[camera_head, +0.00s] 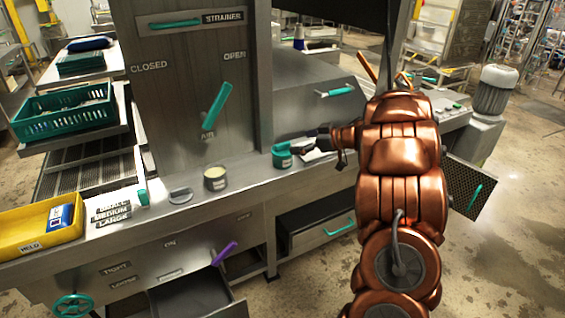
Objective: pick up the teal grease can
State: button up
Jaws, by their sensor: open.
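The teal grease can (282,156) stands on the steel counter, near the middle of the view. My gripper (303,147) is just to the right of the can, low over the counter, with its fingers pointing left towards it. The gripper is open. The fingers are small and dark here, and I cannot tell whether they touch the can or lie around part of it.
An open tin with pale contents (215,178) stands left of the can. Farther left are a yellow tray (40,243) and a teal crate (63,113). A steel panel (193,80) rises behind. An open drawer (195,300) with a purple handle juts out below.

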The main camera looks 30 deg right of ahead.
aim_at(285, 148)
jog(key=shift+s+a+f+y, duration=0.15)
jog(key=shift+s+f+y, duration=0.25)
jog(key=shift+f, duration=0.1)
jog(key=shift+a+f, duration=0.15)
jog(key=shift+x, duration=3.8)
jog(key=shift+s+f, duration=0.1)
jog(key=shift+f, duration=0.05)
jog(key=c, duration=1.3)
jog(key=shift+o, duration=0.2)
jog(key=shift+r, duration=0.2)
